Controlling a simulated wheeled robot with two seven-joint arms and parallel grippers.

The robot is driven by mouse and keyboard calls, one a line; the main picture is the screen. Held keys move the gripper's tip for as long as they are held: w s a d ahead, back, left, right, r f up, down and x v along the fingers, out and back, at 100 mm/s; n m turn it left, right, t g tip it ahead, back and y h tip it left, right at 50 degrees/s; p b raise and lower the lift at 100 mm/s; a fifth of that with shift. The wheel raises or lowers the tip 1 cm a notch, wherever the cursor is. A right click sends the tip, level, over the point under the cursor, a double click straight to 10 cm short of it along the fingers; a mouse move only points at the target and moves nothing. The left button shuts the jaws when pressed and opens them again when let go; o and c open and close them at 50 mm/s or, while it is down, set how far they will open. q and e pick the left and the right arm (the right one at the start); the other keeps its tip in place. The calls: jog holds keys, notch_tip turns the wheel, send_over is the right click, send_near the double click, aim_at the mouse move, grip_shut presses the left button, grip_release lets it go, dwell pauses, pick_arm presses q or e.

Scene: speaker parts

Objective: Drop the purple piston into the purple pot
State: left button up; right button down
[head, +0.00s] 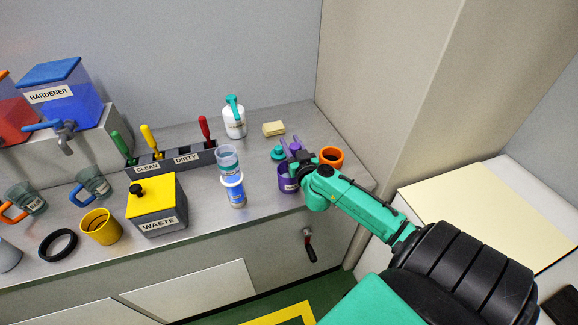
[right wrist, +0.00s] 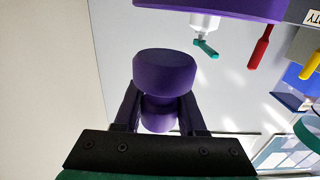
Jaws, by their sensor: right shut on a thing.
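The purple pot (head: 287,180) stands on the bench near its right front, partly behind my right arm. My right gripper (head: 292,150) is over the back of the pot, at the end of the green arm. In the right wrist view the right gripper (right wrist: 160,112) is shut on the purple piston (right wrist: 165,72), a stubby piece with a wide head and narrower waist. A large purple curved surface, likely the pot (right wrist: 210,8), shows at the top of that view, apart from the piston. In the head view I cannot clearly make out the piston. My left gripper is not in view.
An orange pot (head: 332,157) stands just right of the purple pot, and a teal piece (head: 278,153) is behind it. A white pump bottle (head: 234,120) and yellow pad (head: 273,128) are farther back.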

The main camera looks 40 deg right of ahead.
jog(key=shift+c, duration=2)
grip_release()
jog(key=shift+s+r, duration=0.1)
jog(key=v, duration=1.4)
jog(key=shift+s+a, duration=0.2)
jog(key=shift+s, duration=0.05)
